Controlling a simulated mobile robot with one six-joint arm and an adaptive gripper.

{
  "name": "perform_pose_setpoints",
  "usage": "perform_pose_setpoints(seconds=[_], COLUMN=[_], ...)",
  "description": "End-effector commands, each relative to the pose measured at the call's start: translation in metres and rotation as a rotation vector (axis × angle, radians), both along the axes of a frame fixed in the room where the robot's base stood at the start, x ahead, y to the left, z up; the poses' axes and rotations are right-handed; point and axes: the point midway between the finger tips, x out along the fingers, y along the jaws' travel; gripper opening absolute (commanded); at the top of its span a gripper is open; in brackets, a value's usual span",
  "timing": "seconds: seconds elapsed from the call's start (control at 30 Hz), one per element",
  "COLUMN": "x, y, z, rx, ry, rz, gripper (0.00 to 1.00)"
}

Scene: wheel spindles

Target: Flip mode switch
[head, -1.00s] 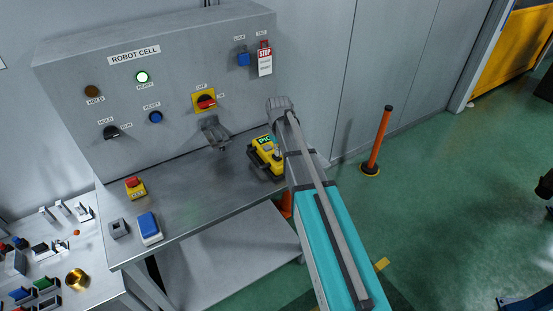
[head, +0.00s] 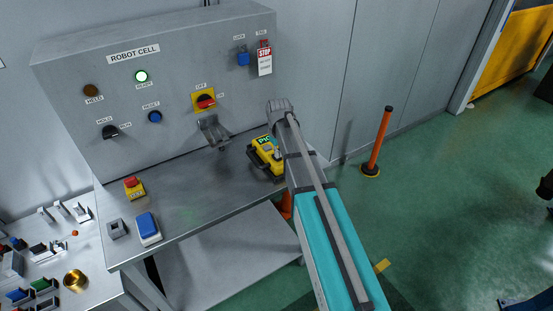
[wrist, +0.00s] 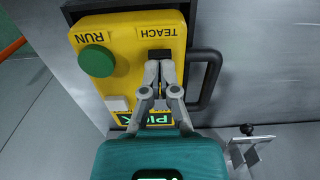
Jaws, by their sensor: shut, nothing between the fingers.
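A yellow control box (head: 262,163) with a green label stands at the right end of the metal bench, partly hidden by my arm. In the wrist view the yellow box (wrist: 125,75) fills the middle, with its lettering upside down. It carries a round green button (wrist: 97,61) near RUN and a black switch-like part (wrist: 159,54) beside TEACH. My gripper (wrist: 160,66) has its fingertips together at the black part's edge, with nothing between them. I cannot tell whether they touch it. The fingertips hide some of the black part.
A black handle (wrist: 210,80) stands beside the box. The grey panel (head: 60,75) behind holds a HOLD/RUN knob (head: 109,132), a red-and-yellow OFF switch (head: 205,102) and a STOP tag (head: 265,61). A red button box (head: 134,188) and a blue-topped box (head: 148,228) stand left on the bench.

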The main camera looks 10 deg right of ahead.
Motion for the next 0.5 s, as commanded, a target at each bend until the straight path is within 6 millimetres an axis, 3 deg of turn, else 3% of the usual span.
perform_pose_setpoints(seconds=[0.5], x=[0.0], y=[0.0], z=[-0.0061], rx=[0.0], ry=[0.0], rz=[0.0], gripper=[0.0])
